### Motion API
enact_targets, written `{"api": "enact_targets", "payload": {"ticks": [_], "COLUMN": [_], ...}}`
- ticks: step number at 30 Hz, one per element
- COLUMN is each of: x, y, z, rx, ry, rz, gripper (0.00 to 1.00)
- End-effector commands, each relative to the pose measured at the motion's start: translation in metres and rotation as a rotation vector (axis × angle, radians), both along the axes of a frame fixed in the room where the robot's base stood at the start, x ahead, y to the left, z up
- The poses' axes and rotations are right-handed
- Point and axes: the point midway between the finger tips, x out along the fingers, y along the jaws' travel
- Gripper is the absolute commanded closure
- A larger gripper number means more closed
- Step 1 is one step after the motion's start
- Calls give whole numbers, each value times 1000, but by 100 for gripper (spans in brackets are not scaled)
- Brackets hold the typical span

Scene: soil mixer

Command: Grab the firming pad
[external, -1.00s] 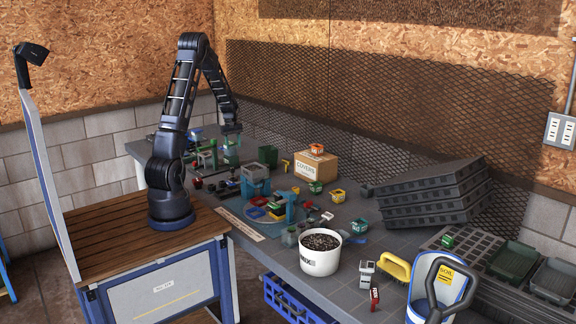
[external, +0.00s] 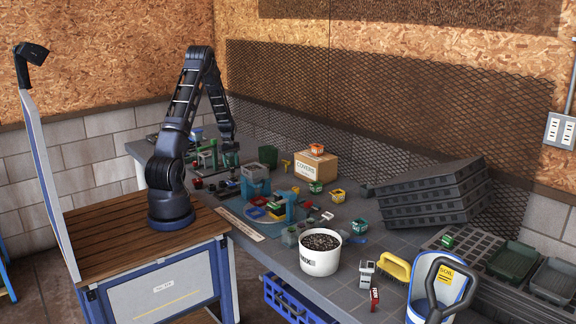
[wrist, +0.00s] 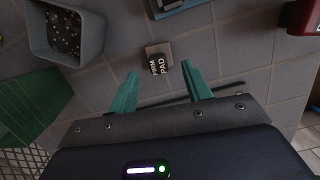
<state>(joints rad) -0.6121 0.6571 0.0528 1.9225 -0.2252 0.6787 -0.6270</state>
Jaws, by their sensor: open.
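The firming pad (wrist: 152,52) is a small block with a pale grey base and a dark top lettered "FIRM PAD". In the wrist view it lies on the grey tiled bench, at and just beyond my fingertips, roughly centred between them. My gripper (wrist: 159,72) has two teal fingers spread apart with nothing held between them. In the external view my gripper (external: 230,152) hangs low over the far left part of the bench. I cannot make out the pad there among the small items.
A grey pot with speckled contents (wrist: 68,60) stands left of the pad in the wrist view, with a green object (wrist: 30,108) below it. A red object (wrist: 306,16) is at the upper right. Bench between the pad and the red object is mostly clear.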

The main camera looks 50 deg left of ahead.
Motion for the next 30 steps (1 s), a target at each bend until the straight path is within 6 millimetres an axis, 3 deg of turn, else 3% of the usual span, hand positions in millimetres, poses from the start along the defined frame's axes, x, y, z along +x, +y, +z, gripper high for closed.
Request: {"api": "enact_targets", "payload": {"ticks": [10, 18, 19, 26, 30], "x": [2, 2, 2, 2, 2], "y": [-6, -7, -7, -7, -7], "z": [-42, -48, -47, -47, -47], "rx": [-2, 0, 0, 0, 0], "ry": [2, 0, 0, 0, 0], "rz": [0, 0, 0, 0, 0], "gripper": [51, 51, 53, 98, 100]}}
